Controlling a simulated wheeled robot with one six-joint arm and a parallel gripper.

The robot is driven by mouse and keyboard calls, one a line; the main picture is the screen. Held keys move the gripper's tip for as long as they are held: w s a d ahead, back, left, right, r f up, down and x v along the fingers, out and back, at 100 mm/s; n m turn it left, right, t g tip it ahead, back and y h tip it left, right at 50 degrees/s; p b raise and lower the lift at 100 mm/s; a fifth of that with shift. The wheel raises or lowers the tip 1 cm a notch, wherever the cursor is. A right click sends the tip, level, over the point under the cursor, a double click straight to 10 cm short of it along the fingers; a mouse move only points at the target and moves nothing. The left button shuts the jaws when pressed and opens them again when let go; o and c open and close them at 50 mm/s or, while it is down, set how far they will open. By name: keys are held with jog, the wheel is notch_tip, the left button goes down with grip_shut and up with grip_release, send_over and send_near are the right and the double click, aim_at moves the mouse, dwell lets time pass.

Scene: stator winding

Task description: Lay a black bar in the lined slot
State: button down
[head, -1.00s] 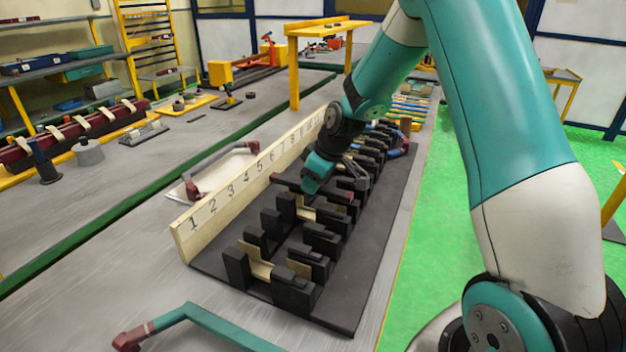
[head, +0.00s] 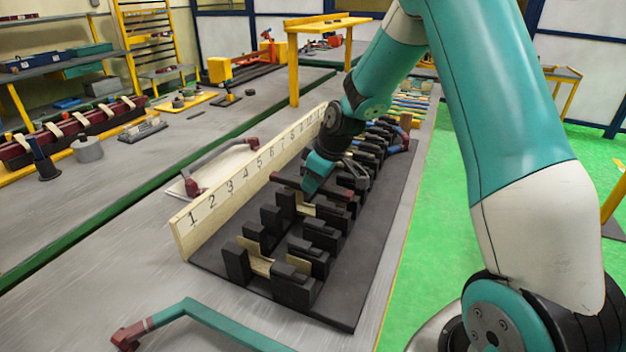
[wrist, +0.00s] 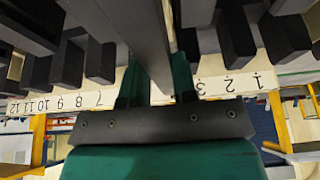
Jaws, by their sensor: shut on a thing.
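The black bar (wrist: 147,30) is long and dark grey in the wrist view. It is clamped between the two teal fingers of my gripper (wrist: 157,78), which also shows in the head view (head: 317,178) low over the black slotted fixture (head: 345,295). The bar is largely hidden by my gripper in the head view. Cream liners show in some slots, such as the liner by number 1 (head: 259,264) and another liner (head: 305,209) just in front of my gripper. I cannot tell whether the bar touches a slot.
A cream board (head: 230,191) with numbers runs along the fixture's left side. A teal bent part (head: 195,312) with a dark red end lies in the foreground. A white plate (head: 215,171) with a bent part lies left of the board. Black blocks crowd around my gripper.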

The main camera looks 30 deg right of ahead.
jog(key=shift+s+d+f+b, duration=0.1)
jog(key=shift+f+b, duration=0.95)
jog(key=shift+f, duration=0.4)
jog(key=shift+f, duration=0.15)
jog(key=c, duration=0.8)
grip_release()
jog(key=shift+r, duration=0.2)
jog(key=shift+r+p, duration=0.5)
jog(key=shift+r, duration=0.1)
